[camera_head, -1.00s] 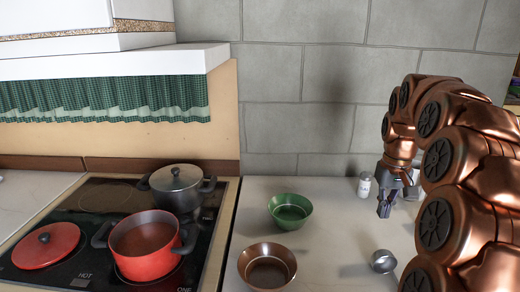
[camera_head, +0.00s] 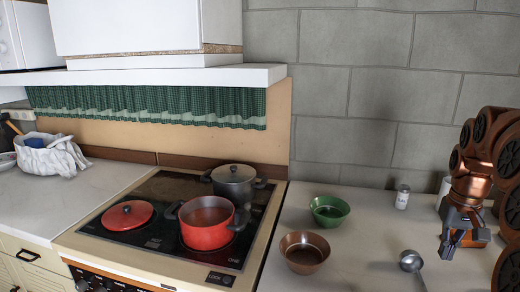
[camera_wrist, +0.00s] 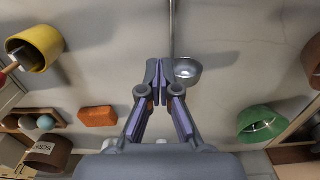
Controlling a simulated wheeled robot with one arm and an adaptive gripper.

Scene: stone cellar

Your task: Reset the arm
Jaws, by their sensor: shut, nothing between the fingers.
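My gripper (camera_head: 448,245) hangs from my copper-coloured arm (camera_head: 485,175) at the right of the head view, above the pale counter. In the wrist view its two fingers (camera_wrist: 160,70) are together at the tips, with nothing between them. A metal ladle (camera_head: 410,261) lies on the counter to the left of my gripper. In the wrist view the ladle's bowl (camera_wrist: 188,71) shows just right of the fingertips, and its handle runs up past them. I cannot tell the height of the gripper above the counter.
A green bowl (camera_head: 329,210), a brown bowl (camera_head: 304,252) and a white-topped shaker (camera_head: 402,197) stand on the counter. A red pot (camera_head: 207,228) and a grey lidded pot (camera_head: 234,184) stand on the stove. The wrist view shows a yellow container (camera_wrist: 35,47) and an orange block (camera_wrist: 97,116).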

